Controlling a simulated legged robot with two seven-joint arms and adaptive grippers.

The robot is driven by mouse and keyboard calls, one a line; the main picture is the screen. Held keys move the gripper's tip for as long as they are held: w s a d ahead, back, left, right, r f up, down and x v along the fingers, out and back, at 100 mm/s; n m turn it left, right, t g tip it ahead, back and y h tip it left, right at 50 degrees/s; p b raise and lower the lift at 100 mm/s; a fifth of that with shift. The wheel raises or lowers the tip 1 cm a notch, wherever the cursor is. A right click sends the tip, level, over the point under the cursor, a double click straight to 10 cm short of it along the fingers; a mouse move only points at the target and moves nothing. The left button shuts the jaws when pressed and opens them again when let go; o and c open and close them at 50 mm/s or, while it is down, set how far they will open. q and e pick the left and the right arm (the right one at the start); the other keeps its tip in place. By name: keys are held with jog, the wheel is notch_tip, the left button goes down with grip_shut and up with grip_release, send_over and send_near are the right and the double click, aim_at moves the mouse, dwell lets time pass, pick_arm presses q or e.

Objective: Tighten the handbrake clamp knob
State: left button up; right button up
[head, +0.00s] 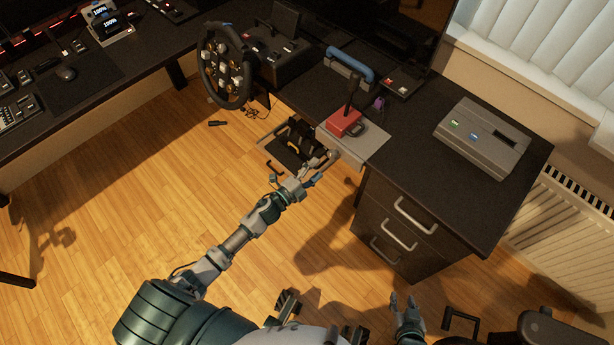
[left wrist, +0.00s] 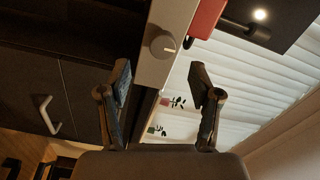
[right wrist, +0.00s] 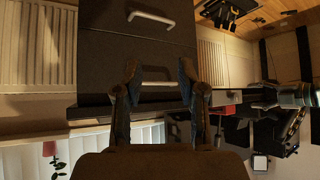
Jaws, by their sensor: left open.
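The handbrake has a red base (head: 344,123) with a dark upright lever and sits on a grey plate (head: 366,147) at the desk edge. In the left wrist view, the round grey clamp knob (left wrist: 163,46) is on the grey clamp (left wrist: 172,18), beside the red base (left wrist: 205,17). My left gripper (head: 326,160) is open at the desk edge near the plate. In its wrist view its fingers (left wrist: 160,82) stand apart, with the knob ahead between them and untouched. My right gripper (head: 407,305) is open and empty, low in front of the drawers (right wrist: 157,50).
A racing wheel (head: 225,66) stands left of the handbrake, with pedals (head: 290,145) below. A blue-handled object (head: 350,65) is behind the handbrake. A grey box (head: 482,137) lies on the desk at right. Dark drawers (head: 400,225) stand under the desk.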

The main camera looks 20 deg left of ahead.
pick_arm(q)
jog(key=v, duration=0.4)
jog(key=shift+s+a, duration=0.1)
jog(key=shift+s, duration=0.2)
jog(key=shift+f, duration=0.1)
jog(key=s+a+f+n+g+y+p, duration=0.4)
jog(key=s+f+n+g+y+p, duration=0.15)
jog(key=s+f+n, duration=0.6)
jog(key=s+d+f+n+g+p, duration=0.2)
jog(key=s+f+g, duration=0.3)
jog(key=s, duration=0.7)
jog(key=s+d+f+n+g+p, duration=0.3)
jog(key=s+f+g, duration=0.2)
jog(key=s, duration=0.8)
notch_tip(320, 180, down, 3)
jog(key=shift+s+d+f, duration=0.15)
jog(key=shift+d, duration=0.25)
pick_arm(e)
jog(key=s+d+f+g, duration=0.2)
jog(key=s+f, duration=0.5)
jog(key=f, duration=0.4)
jog(key=s+d+f+g+h, duration=0.1)
jog(key=s+f+g, duration=0.4)
jog(key=f, duration=0.6)
jog(key=shift+s+d+f+h, duration=0.15)
jog(key=shift+s+d+h, duration=0.25)
jog(key=shift+s, duration=0.7)
